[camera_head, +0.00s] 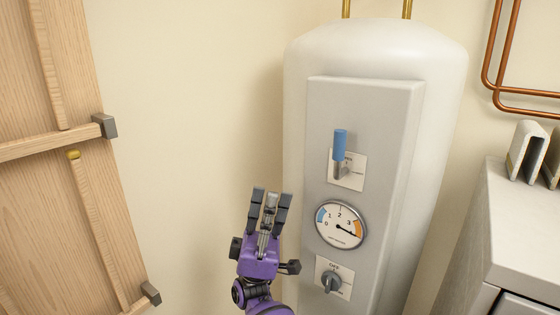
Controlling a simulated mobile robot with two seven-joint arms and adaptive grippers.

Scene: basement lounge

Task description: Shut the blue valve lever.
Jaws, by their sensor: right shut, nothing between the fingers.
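The blue valve lever (340,145) sits on a small white label plate (351,182) on the upper part of the boiler's grey panel. Its blue grip points up, above a short metal stem. My right gripper (272,194), purple with dark fingers, is below and left of the lever, with its fingers pointing up. It is shut and empty, and appears apart from the lever. My left gripper is not in view.
The panel (365,100) is on a white tank (440,90). Below the lever are a round gauge (341,223) and a dark knob (331,281). A wooden door (50,200) stands left, a grey cabinet (525,210) right. Copper pipes (489,60) run upper right.

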